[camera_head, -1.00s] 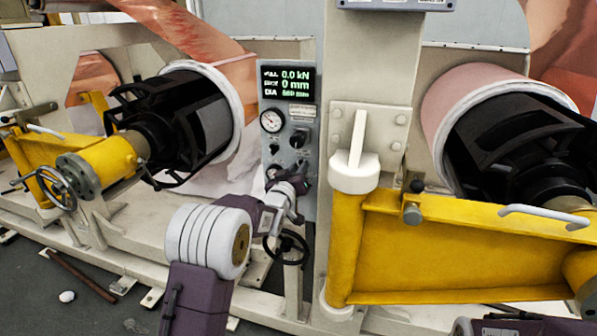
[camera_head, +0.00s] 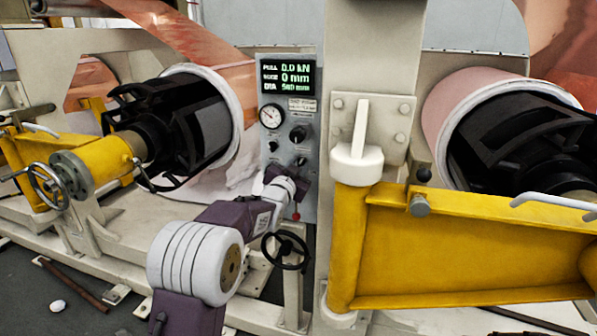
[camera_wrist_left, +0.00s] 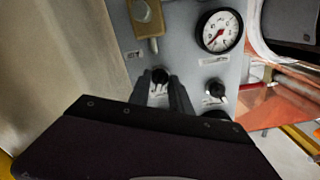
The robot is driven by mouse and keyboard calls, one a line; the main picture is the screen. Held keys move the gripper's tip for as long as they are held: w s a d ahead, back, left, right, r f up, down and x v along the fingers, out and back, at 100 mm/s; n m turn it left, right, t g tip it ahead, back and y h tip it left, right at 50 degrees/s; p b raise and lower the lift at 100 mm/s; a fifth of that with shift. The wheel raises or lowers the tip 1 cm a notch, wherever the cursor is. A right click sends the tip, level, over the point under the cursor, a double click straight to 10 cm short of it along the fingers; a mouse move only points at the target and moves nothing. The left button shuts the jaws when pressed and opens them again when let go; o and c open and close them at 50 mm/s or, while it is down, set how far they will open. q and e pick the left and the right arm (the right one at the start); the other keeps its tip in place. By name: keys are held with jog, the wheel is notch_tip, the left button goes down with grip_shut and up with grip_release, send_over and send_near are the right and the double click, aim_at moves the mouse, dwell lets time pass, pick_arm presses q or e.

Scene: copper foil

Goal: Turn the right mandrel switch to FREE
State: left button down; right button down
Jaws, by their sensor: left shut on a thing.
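The grey control panel (camera_head: 285,105) stands between the two mandrels. Low on its right side is the right mandrel switch, a small black knob (camera_head: 300,161). It also shows in the left wrist view (camera_wrist_left: 160,76). My left gripper (camera_head: 302,172) is at this switch and shut on it, its dark fingers (camera_wrist_left: 172,94) around the knob. The fingers and wrist hide part of the switch, and its label is too small to read. The other mandrel switch (camera_head: 273,147) is to the left and free; it also shows in the wrist view (camera_wrist_left: 216,88). My right gripper is out of view.
A round gauge (camera_head: 271,116) and a larger black knob (camera_head: 298,134) sit above the switches. A black handwheel (camera_head: 286,250) is just below my left wrist. A cream column (camera_head: 368,60) and yellow arm (camera_head: 470,250) stand to the right.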

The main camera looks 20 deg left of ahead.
pick_arm(q)
jog(key=shift+m+b, duration=0.35)
jog(key=shift+m, duration=0.35)
jog(key=c, duration=1.5)
grip_release()
jog(key=shift+c, duration=0.2)
jog(key=s, duration=0.9)
jog(key=shift+a, duration=0.15)
